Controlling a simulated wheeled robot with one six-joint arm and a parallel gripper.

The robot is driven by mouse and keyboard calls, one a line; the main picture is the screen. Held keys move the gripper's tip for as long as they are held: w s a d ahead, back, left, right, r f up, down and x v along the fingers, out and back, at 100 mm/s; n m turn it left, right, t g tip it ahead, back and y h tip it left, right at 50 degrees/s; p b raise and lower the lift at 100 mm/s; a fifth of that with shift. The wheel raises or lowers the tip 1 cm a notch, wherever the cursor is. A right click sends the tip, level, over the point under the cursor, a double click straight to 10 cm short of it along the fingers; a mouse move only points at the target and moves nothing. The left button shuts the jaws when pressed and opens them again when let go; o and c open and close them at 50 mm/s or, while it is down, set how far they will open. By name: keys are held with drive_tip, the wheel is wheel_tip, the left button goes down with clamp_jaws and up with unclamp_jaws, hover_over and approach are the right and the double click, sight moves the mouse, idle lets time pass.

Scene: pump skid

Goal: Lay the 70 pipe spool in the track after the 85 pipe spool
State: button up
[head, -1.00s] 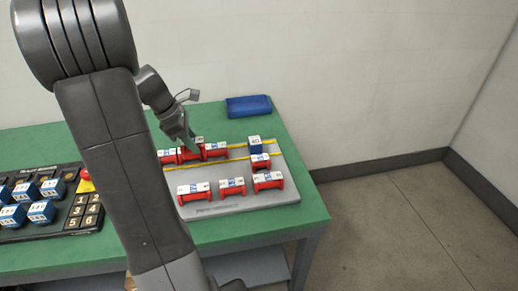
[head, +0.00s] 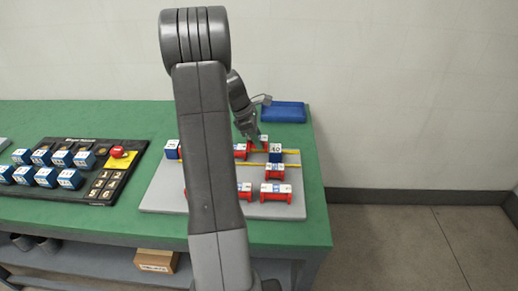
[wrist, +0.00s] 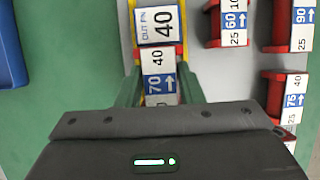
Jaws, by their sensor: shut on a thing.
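My gripper (head: 254,138) is shut on the 70 pipe spool (head: 260,144), a red piece with a white and blue label. In the wrist view the 70 spool (wrist: 158,82) lies between the fingers, its 40 end close against the OUT block (wrist: 160,22) marked 40. That blue block (head: 276,153) stands at the right end of the yellow-railed track (head: 291,151). The held spool looks slightly higher than its neighbours; I cannot tell whether it touches the track. A red spool (head: 240,150) shows just left of it, its label unreadable. My arm hides the track's middle.
Loose spools marked 60 (wrist: 235,20), 90 (wrist: 302,22) and 75 (wrist: 290,95) lie in front of the track on the grey board (head: 160,195). A blue tray (head: 283,112) stands behind. A black panel (head: 70,165) with blue blocks is at left.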

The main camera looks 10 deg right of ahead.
drive_tip(key=shift+f, duration=2)
drive_tip(key=shift+f, duration=0.1)
drive_tip(key=o, duration=1.1)
drive_tip(key=v, duration=1.2)
